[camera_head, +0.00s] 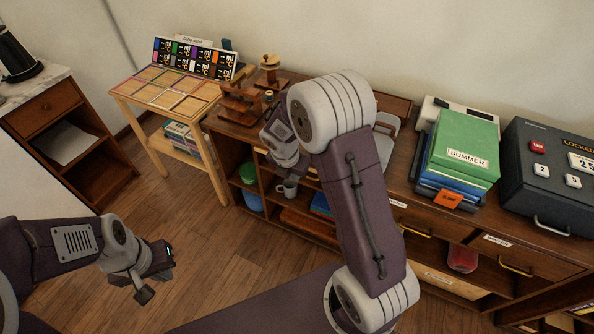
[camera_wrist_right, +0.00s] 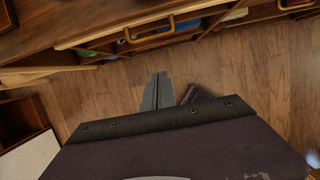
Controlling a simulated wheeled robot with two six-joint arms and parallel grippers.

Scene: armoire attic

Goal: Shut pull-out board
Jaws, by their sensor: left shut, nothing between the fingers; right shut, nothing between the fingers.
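I cannot clearly pick out the pull-out board. The sideboard (camera_head: 430,215) has a long, thin wooden edge (camera_wrist_right: 105,37) above a brass handle (camera_wrist_right: 152,27) in the right wrist view, which may be the board or a drawer front. In the head view my raised right arm covers that middle part of the sideboard. My left gripper (camera_head: 152,275) is shut and empty over the floor at lower left, away from the sideboard.
A SUMMER box stack (camera_head: 465,140) and a dark locked case (camera_head: 550,175) stand on the sideboard's right. A game table (camera_head: 165,88) stands left. Floor (camera_head: 215,240) between is clear.

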